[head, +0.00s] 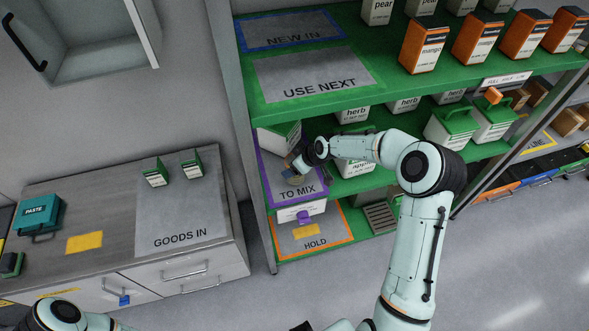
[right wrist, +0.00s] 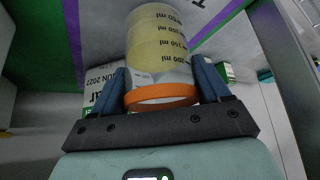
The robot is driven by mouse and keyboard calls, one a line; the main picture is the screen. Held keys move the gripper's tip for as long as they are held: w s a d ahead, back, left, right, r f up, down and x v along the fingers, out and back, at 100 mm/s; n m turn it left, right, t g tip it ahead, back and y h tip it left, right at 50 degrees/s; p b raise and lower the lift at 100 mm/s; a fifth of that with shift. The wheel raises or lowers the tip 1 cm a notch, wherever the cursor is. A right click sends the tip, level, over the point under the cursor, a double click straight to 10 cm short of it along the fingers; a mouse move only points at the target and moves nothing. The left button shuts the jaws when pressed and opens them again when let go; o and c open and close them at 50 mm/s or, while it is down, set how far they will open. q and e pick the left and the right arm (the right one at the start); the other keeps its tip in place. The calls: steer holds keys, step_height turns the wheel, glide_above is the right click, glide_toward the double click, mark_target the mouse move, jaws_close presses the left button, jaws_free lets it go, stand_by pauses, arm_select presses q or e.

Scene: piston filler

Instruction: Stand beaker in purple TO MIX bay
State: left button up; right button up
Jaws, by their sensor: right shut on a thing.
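The beaker (right wrist: 155,45) is clear with dark ml marks, yellowish contents and an orange band. It sits between the blue fingers of my right gripper (right wrist: 163,90), which is shut on it. In the head view my right gripper (head: 294,164) is inside the purple-edged TO MIX bay (head: 308,187), above its grey mat. The beaker is small and mostly hidden there; I cannot tell whether its base touches the mat. A purple edge also shows in the right wrist view. My left gripper is out of the picture.
A white and green carton (head: 280,138) stands at the back of the bay, close to the gripper. Herb boxes (head: 352,115) stand to the right. The green USE NEXT shelf (head: 360,95) overhangs the bay. The HOLD bay (head: 335,222) lies below. A GOODS IN counter (head: 180,225) stands left.

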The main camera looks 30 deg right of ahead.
step_height(320, 180, down, 3)
steer(key=shift+w+a+r, duration=0.15)
steer(key=shift+r, duration=0.05)
steer(key=shift+w+f, duration=0.1)
steer(key=shift+f, duration=0.15)
steer(key=shift+f, duration=0.2)
steer(key=o, duration=1.2)
steer(key=shift+r, duration=0.15)
